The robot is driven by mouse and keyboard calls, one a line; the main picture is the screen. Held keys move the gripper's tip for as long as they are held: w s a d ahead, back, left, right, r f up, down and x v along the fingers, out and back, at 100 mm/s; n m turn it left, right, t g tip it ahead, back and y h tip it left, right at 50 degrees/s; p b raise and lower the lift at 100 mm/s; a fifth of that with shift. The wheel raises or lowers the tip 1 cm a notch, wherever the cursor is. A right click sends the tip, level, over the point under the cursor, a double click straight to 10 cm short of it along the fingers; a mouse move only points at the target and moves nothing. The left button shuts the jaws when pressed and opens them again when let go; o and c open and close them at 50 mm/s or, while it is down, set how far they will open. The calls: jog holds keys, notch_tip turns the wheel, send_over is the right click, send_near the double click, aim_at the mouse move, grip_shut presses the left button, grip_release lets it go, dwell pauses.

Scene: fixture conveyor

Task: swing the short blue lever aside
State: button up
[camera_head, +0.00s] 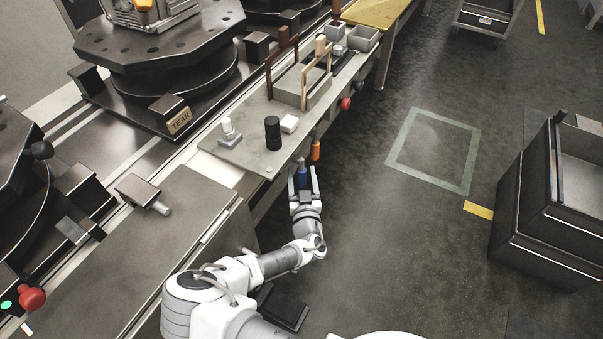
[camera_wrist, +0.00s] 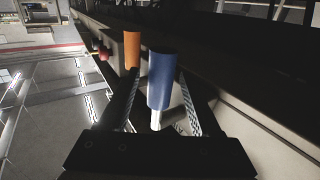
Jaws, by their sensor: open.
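The short blue lever (camera_head: 302,174) stands out at the side of the conveyor's edge, below the grey shelf plate. In the wrist view its blue grip (camera_wrist: 161,80) sits on a pale metal stem and lies between my fingers. My gripper (camera_head: 304,178) is open around the lever, with one finger on each side. In the wrist view my gripper (camera_wrist: 160,110) shows a gap beside the lever; I cannot tell whether either finger touches it. An orange lever (camera_head: 316,149) stands just beyond the blue one, and it also shows in the wrist view (camera_wrist: 132,50).
A red knob (camera_head: 345,103) is farther along the edge. Dark crates (camera_head: 548,200) stand right; the floor between is clear.

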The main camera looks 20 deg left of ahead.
grip_shut()
dwell(1.4)
